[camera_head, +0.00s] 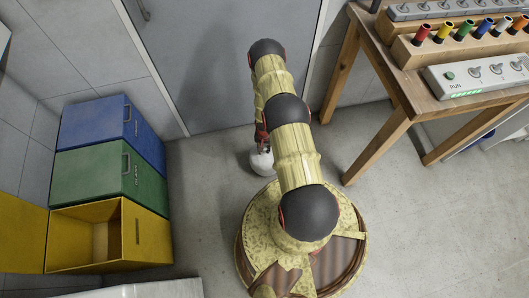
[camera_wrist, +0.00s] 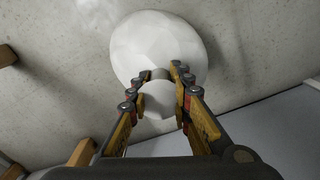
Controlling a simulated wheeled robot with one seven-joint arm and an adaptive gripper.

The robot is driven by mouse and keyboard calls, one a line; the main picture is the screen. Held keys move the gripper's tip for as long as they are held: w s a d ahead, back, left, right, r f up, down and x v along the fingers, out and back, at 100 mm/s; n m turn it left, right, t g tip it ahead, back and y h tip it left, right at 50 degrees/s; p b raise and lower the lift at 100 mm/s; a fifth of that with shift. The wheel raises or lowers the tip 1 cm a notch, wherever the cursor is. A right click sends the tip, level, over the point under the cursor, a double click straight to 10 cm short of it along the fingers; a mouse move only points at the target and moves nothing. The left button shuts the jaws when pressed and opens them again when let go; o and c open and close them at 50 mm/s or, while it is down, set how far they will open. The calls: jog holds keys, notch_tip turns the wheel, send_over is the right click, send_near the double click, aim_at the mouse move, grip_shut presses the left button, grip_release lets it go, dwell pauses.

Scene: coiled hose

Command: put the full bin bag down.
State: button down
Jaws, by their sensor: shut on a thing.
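The full bin bag (camera_wrist: 155,42) is white, rounded and faceted. In the wrist view it hangs at or just above the concrete floor; I cannot tell whether it touches. My gripper (camera_wrist: 159,78) is shut on the bag's narrow neck, with a finger on each side. In the head view the bag (camera_head: 262,161) shows as a small white shape beyond my base, partly hidden by my arm. My gripper (camera_head: 261,140) is just above it there, largely covered by my arm.
A blue bin (camera_head: 105,125), a green bin (camera_head: 100,170) and an open yellow bin (camera_head: 150,235) stand at the left. A grey door (camera_head: 215,60) is behind. A wooden table (camera_head: 395,80) with switch boxes stands at the right. Floor (camera_head: 205,215) left of my base is clear.

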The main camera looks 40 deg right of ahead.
jog(key=shift+w+d+f, duration=0.25)
jog(key=shift+d+f, duration=0.15)
jog(key=shift+f, duration=0.05)
jog(key=shift+f+b, duration=0.8)
jog(key=shift+f, duration=0.75)
jog(key=c, duration=1.6)
grip_release()
jog(key=shift+c, duration=0.2)
